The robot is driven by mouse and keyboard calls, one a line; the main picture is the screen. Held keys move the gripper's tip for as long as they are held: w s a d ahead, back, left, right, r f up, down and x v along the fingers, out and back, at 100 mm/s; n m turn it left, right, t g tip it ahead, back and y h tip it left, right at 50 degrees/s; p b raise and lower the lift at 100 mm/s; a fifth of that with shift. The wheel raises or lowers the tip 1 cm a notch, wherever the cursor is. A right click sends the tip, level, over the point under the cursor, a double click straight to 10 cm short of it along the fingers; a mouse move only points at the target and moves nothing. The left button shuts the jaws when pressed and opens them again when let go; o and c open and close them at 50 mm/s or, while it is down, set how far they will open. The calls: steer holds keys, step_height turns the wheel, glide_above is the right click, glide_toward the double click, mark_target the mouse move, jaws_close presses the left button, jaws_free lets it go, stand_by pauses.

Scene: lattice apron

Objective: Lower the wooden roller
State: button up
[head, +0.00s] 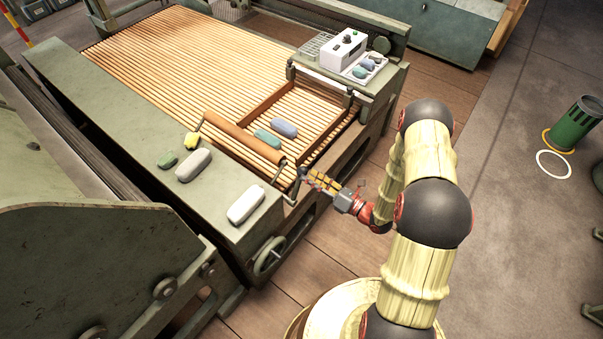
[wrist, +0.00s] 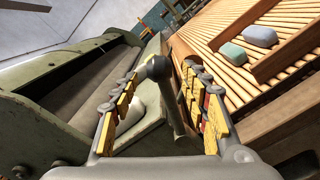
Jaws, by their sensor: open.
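The wooden roller (head: 243,137) is a brown cylinder lying across the slatted bed in the head view, held at its ends by dark metal brackets. A grey crank lever (head: 293,188) stands at its near end, by the machine's side. My gripper (head: 306,177) is beside this lever, its yellow-padded fingers apart. In the wrist view, my gripper (wrist: 160,73) is open, and a grey lever with a round knob (wrist: 158,68) shows between the fingers. I cannot tell whether either finger touches it. The fingers hide part of the machine's side.
Two pale blocks (head: 244,206) (head: 194,165), a green one (head: 167,159) and a yellow one (head: 192,140) lie on the green ledge. Teal (head: 267,138) and blue (head: 284,127) blocks lie on the slats. A handwheel (head: 269,255) juts out below.

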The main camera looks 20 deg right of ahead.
mark_target(301, 172)
steer(key=shift+b+x, duration=0.45)
steer(key=shift+x, duration=2.05)
steer(key=c, duration=0.3)
steer(key=c, duration=0.7)
jaws_close()
